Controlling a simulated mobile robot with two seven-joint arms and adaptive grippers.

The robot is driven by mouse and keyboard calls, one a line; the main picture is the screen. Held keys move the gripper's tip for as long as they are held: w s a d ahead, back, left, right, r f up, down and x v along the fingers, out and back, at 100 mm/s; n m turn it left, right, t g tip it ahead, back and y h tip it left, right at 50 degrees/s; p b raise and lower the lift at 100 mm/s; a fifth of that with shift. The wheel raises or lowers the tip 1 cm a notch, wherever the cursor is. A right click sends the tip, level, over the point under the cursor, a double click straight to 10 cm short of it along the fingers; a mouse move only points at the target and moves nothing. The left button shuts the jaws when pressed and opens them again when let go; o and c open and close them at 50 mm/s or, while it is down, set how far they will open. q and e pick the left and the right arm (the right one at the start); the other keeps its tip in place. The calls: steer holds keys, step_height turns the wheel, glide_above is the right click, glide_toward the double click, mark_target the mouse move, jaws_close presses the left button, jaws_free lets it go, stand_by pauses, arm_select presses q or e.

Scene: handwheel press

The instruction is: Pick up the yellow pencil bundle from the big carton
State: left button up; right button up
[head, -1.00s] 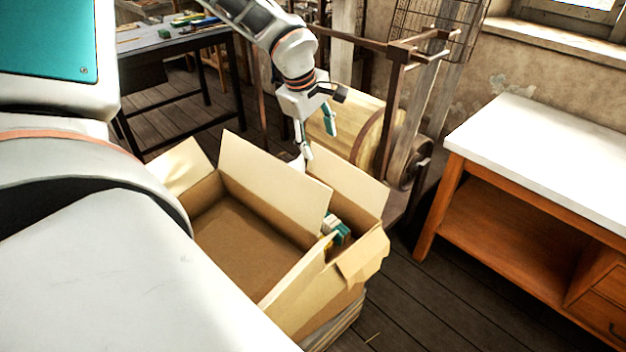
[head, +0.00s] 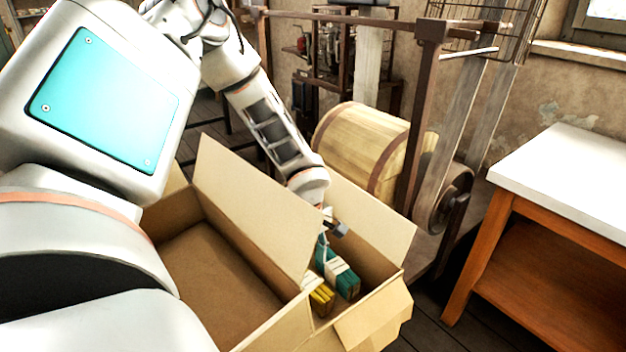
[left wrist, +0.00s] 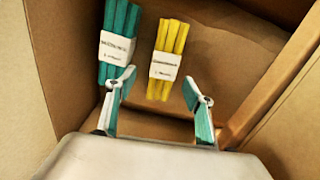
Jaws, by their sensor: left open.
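The yellow pencil bundle (head: 320,298) lies in the right-hand section of the open cardboard carton (head: 385,228), beside a green pencil bundle (head: 342,280). In the left wrist view the yellow bundle (left wrist: 168,55) has a white paper band and lies on the carton floor, right of the green bundle (left wrist: 117,45). My left gripper (left wrist: 157,92) is open and empty, its fingertips apart on either side of the yellow bundle's near end. In the head view my left gripper (head: 326,238) reaches down inside the carton, partly hidden by a flap. My right gripper is not in view.
Raised flaps (head: 250,205) stand between the bundles and an empty brown carton space (head: 215,285) at left. A wooden drum (head: 362,145) on a frame stands behind. A white-topped bench (head: 570,180) is at right.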

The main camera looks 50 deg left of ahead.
mark_target(306, 278)
arm_select(q)
steer(key=f, duration=0.5)
steer(key=shift+s+f, duration=0.2)
steer(key=shift+s, duration=0.2)
steer(key=shift+w+f, duration=0.1)
steer(key=shift+f, duration=0.25)
steer(key=shift+r, duration=0.1)
steer(key=c, duration=1.3)
